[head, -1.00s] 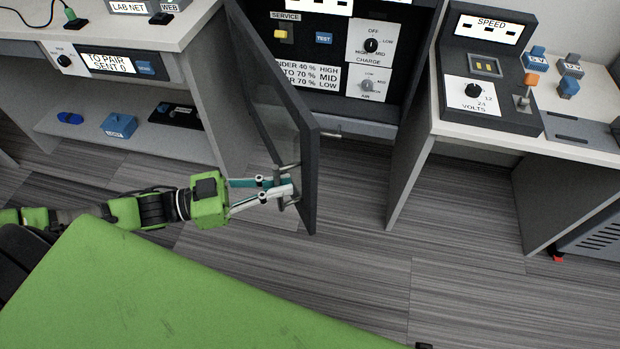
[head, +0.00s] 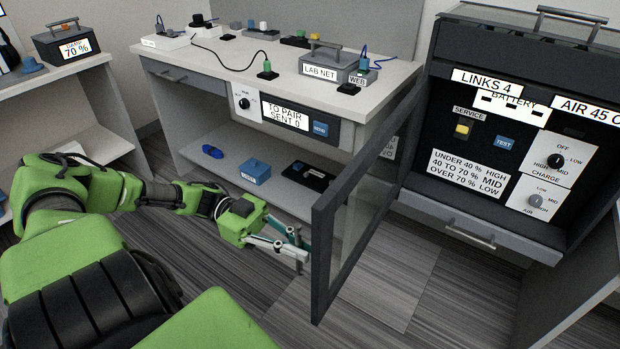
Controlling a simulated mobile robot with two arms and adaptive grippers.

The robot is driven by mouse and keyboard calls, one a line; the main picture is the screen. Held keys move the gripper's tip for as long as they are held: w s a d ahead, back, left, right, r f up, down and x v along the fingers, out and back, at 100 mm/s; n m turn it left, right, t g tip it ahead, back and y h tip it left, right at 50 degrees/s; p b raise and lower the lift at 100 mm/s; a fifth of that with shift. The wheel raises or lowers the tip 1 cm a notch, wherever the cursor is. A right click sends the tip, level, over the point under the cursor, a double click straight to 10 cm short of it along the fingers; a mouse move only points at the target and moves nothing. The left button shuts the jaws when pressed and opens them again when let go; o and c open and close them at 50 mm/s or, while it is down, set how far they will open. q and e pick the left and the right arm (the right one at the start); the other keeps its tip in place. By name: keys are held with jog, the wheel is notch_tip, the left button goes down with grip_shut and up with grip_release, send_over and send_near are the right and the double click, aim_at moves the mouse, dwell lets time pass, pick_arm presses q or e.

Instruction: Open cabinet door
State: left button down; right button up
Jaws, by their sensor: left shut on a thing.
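The cabinet door (head: 322,255) is a dark grey frame with a glass pane. It stands swung well open, jutting out from the left side of the dark cabinet (head: 411,140). The cabinet interior shows a label panel, a yellow service switch, a blue test button and dials. My left gripper (head: 301,257) is at the outer left face of the door near its free edge, shut on the door handle. The handle itself is mostly hidden by the fingers and the door frame. My right gripper is out of view.
A white bench (head: 270,75) with a low shelf (head: 215,172) stands behind the door to the left. A drawer (head: 480,228) with a bar handle lies under the cabinet opening. Grey floor (head: 385,290) is clear in front of the cabinet.

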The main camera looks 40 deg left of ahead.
pick_arm(q)
jog(key=shift+v, duration=1.15)
jog(key=shift+w+f, duration=0.1)
jog(key=c, duration=2.2)
grip_release()
jog(key=shift+o, duration=0.2)
jog(key=shift+a, duration=0.1)
jog(key=v, duration=1.1)
jog(key=shift+a, duration=0.4)
